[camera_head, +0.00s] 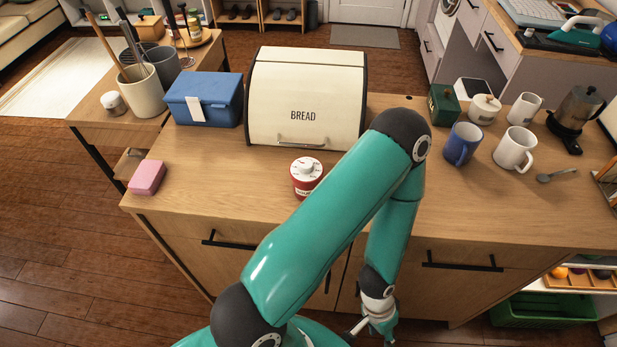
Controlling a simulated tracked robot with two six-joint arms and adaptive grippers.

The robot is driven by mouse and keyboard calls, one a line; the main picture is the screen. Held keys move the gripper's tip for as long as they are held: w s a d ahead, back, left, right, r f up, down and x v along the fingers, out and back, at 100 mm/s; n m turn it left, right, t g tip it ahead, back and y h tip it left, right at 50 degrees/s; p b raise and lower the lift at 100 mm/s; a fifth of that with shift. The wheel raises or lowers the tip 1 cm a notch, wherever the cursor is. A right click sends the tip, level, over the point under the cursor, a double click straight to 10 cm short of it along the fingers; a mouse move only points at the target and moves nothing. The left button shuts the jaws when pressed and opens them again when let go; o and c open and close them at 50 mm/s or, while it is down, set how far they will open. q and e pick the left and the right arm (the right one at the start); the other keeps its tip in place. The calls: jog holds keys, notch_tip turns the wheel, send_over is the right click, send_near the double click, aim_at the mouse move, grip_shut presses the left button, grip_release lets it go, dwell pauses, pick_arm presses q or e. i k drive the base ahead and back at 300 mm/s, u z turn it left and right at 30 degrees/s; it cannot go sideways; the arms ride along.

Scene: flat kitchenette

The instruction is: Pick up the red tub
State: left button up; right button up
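The red tub (306,184) stands upright on the wooden counter, in front of the bread box. It is small and round, with a white knobbed lid and a light label low on its front. A teal arm, which I take as my left, rises from the bottom left, bends right of the tub and hangs down in front of the counter. My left gripper (375,327) is at the bottom edge, below and right of the tub and apart from it. Its fingers are partly cut off, so its opening is unclear. My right gripper is not in view.
A cream bread box (303,95) stands behind the tub, a blue box (206,98) left of it. A pink block (147,177) lies at the left edge. A blue mug (462,144) and white mug (514,150) stand right. Counter left of the tub is clear.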

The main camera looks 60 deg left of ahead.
aim_at(303, 184)
jog(key=z, duration=0.5)
jog(key=i, duration=0.2)
jog(key=u, duration=2.85)
jog(key=k, duration=0.6)
jog(key=u, duration=0.25)
jog(key=i, duration=0.55)
jog(key=z, duration=0.2)
jog(key=k, duration=0.55)
jog(key=u, duration=0.15)
jog(key=i, duration=0.4)
